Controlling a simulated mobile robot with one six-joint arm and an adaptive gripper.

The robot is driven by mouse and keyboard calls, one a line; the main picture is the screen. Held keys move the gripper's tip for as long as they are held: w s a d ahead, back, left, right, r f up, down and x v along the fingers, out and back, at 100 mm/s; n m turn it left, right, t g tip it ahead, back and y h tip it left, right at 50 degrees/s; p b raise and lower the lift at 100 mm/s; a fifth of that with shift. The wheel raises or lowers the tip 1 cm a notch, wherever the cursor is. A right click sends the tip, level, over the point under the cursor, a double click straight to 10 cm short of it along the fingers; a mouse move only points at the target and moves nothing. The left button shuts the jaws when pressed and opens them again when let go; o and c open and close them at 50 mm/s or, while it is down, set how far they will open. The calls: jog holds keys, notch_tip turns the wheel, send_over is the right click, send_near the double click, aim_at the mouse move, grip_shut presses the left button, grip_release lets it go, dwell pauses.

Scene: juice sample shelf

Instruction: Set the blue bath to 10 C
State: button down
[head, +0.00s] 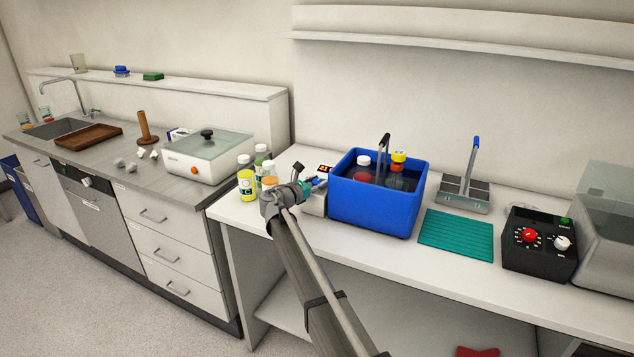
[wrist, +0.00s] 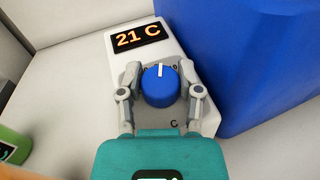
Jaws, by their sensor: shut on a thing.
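In the wrist view, the display (wrist: 138,36) on the box reads 21 C in orange. Below it is a round blue knob (wrist: 160,88) with a white pointer line toward the top. My gripper (wrist: 160,95) has its fingers on both sides of the knob, shut on it. The scale around the knob is mostly hidden. In the head view my gripper (head: 305,187) partly covers the box.
Several bottles (head: 246,180) stand close left of my gripper. The bath wall (wrist: 250,60) rises close on the right in the wrist view. A teal mat (head: 456,235) and a black box with red and white knobs (head: 540,242) are further right.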

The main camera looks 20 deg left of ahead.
jog(key=m+g+h, duration=0.2)
jog(key=m+h, duration=0.1)
jog(key=shift+w+a+h, duration=0.15)
jog(key=shift+a+h, duration=0.05)
jog(key=shift+h, duration=0.1)
jog(key=shift+d+m+g+h+p, duration=0.1)
jog(key=shift+m+g+h+p, duration=0.4)
jog(key=shift+m+g, duration=0.4)
jog(key=shift+c, duration=1.8)
grip_release()
jog(key=shift+o, duration=0.5)
jog(key=shift+d, duration=0.1)
jog(key=shift+s+d+n+t+y, duration=0.1)
jog(key=shift+s+n+t+y, duration=0.15)
jog(key=shift+n+t, duration=0.2)
